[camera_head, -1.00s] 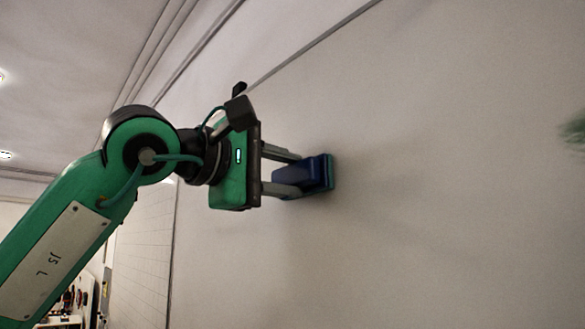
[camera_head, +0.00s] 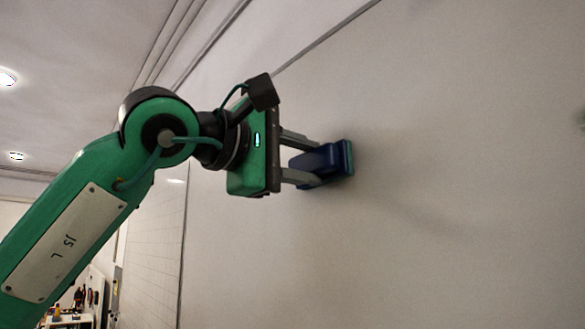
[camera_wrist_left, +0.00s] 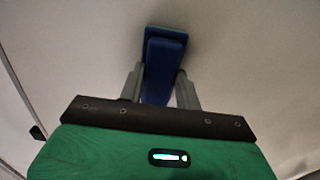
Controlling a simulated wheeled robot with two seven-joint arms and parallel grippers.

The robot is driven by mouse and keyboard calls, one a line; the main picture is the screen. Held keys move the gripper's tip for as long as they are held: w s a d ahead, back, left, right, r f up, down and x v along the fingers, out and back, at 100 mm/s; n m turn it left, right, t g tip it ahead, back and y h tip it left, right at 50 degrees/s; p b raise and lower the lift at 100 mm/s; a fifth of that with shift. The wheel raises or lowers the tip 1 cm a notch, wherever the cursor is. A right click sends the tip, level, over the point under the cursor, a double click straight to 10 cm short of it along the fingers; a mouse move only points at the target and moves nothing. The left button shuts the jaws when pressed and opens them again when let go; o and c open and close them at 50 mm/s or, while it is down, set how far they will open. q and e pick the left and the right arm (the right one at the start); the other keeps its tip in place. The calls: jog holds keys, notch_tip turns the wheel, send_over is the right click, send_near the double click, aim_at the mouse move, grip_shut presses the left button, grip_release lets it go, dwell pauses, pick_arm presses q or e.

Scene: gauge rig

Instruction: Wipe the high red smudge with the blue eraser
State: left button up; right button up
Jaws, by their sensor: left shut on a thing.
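My left gripper (camera_head: 302,160) is shut on the blue eraser (camera_head: 325,164). The eraser has a blue body and a teal-green pad on the side facing the whiteboard (camera_head: 450,160). It is at the board surface; I cannot tell whether the pad touches. The left wrist view also shows the eraser (camera_wrist_left: 163,62) between the two grey fingers (camera_wrist_left: 160,88). No red smudge shows in any view. My right gripper is out of view.
The board fills the right of the head view, with a frame edge (camera_head: 325,38) along its top. A gridded panel (camera_head: 158,240) is at the left. Shelves with small items (camera_head: 75,308) show at the lower left. The board around the eraser is clear.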

aim_at(326, 156)
pick_arm(q)
jog(key=shift+s+d+b, duration=0.5)
jog(key=shift+s+d, duration=0.2)
jog(key=shift+s, duration=0.25)
jog(key=shift+s+d+b, duration=0.45)
jog(key=shift+s+d, duration=0.3)
jog(key=shift+s, duration=0.25)
jog(key=shift+s+d+b, duration=0.5)
jog(key=shift+s+d, duration=0.2)
jog(key=shift+s, duration=0.25)
jog(key=shift+w+a, duration=0.6)
jog(key=shift+w, duration=0.2)
jog(key=shift+w+a, duration=0.55)
jog(key=shift+w, duration=0.2)
jog(key=shift+w+a+p, duration=0.55)
jog(key=shift+w, duration=0.3)
jog(key=shift+w+a, duration=0.5)
jog(key=shift+w, duration=0.15)
jog(key=shift+w+a+r+p, duration=0.1)
jog(key=shift+w+a+p, duration=0.45)
jog(key=shift+w, duration=0.25)
jog(key=shift+w+a, duration=0.45)
jog(key=shift+w, duration=0.1)
jog(key=shift+s, duration=0.1)
jog(key=shift+s, duration=0.1)
